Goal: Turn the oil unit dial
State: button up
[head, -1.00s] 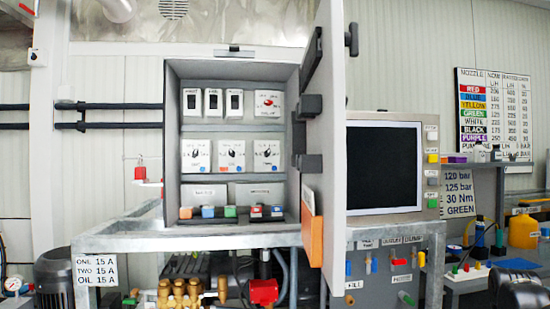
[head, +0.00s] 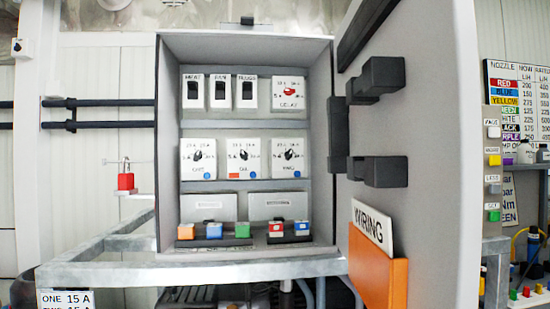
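An open grey control cabinet shows in the head view, with a row of three white dial units in its middle. The middle dial unit (head: 250,157) has a black knob, an orange mark at its lower left and a small label that seems to read OIL. The left dial unit (head: 198,158) and the right dial unit (head: 288,157) look alike, with blue marks. Their labels are too small to read surely. The black knobs point at a slant; the exact settings are hard to read. My gripper is not in view.
The cabinet door (head: 430,150) stands open on the right, with black blocks and an orange WIRING pocket (head: 378,268) jutting from it. A red-knobbed DELAY unit (head: 288,93) sits above the dials. A metal frame (head: 100,265) runs below. A sign (head: 65,299) reads ONE 15 A.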

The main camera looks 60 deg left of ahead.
aim_at(243, 155)
jog(key=k, duration=1.2)
jog(key=u, duration=2.15)
jog(key=i, duration=1)
jog(key=z, duration=0.05)
jog(key=k, duration=0.6)
jog(key=u, duration=0.05)
